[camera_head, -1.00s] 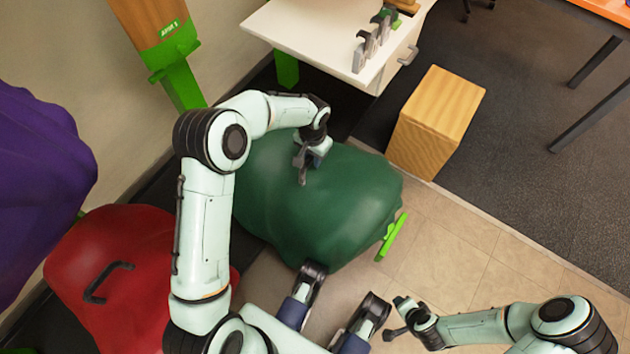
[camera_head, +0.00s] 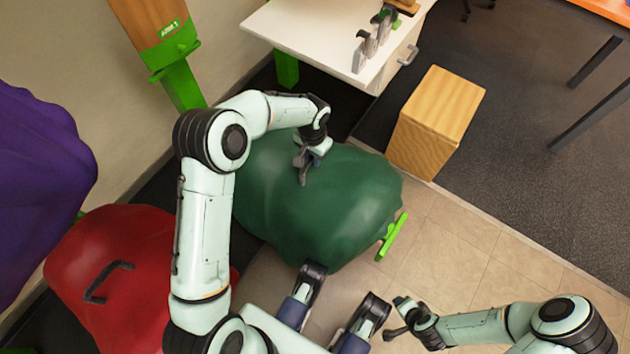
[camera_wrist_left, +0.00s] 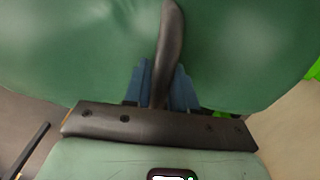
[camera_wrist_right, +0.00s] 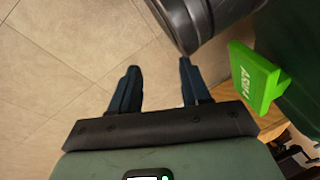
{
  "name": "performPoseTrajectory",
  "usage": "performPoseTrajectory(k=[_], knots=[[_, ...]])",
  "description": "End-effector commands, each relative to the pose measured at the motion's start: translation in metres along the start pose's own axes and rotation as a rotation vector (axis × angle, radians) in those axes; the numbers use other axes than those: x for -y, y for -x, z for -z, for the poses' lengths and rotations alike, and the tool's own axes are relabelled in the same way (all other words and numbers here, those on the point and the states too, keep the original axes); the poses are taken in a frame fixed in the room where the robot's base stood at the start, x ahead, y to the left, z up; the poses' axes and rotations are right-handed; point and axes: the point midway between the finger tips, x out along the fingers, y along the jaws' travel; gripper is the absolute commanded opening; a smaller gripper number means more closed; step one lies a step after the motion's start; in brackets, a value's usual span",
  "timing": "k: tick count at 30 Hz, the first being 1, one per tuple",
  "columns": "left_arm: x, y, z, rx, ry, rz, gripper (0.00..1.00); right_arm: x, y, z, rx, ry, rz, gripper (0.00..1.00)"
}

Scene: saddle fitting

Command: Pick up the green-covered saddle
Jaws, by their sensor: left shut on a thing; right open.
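The green-covered saddle (camera_head: 325,205) is a large rounded dark green bulk in the middle of the head view. It fills the upper part of the left wrist view (camera_wrist_left: 70,50). My left gripper (camera_head: 302,168) is over its top and shut on its dark handle (camera_wrist_left: 170,50), which stands between the blue fingers in the left wrist view. My right gripper (camera_head: 392,318) is low in the head view, apart from the saddle. Its fingers (camera_wrist_right: 157,88) are open and empty, over floor tiles.
A red-covered saddle (camera_head: 120,275) with a handle and a purple-covered one (camera_head: 40,180) are at the left. A wooden block (camera_head: 435,120) and a white cabinet (camera_head: 320,40) stand behind. A bright green tag (camera_head: 392,237) is at the saddle's right edge. Tiled floor (camera_head: 470,245) is clear at right.

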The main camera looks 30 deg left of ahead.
Motion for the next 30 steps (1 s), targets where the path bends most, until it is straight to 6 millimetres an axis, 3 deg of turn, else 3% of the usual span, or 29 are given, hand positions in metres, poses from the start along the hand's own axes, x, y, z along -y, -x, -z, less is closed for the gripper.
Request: performPoseTrajectory(k=[11, 16, 21, 30], knots=[[0.0, 0.003, 0.002, -0.008, 0.0, 0.0, 0.0, 0.0, 0.0, 0.0, 0.0, 0.0, 0.0, 0.47], [0.0, 0.015, 0.003, -0.011, 0.0, 0.0, 0.0, 0.002, 0.005, 0.002, -0.007, 0.002, 0.003, 0.47], [0.0, 0.046, 0.003, -0.013, 0.001, 0.001, 0.0, 0.013, 0.016, 0.016, -0.048, 0.012, 0.022, 0.47], [0.0, 0.123, 0.002, -0.013, 0.0, 0.0, 0.0, 0.019, 0.039, -0.017, 0.05, 0.018, 0.025, 0.47]])
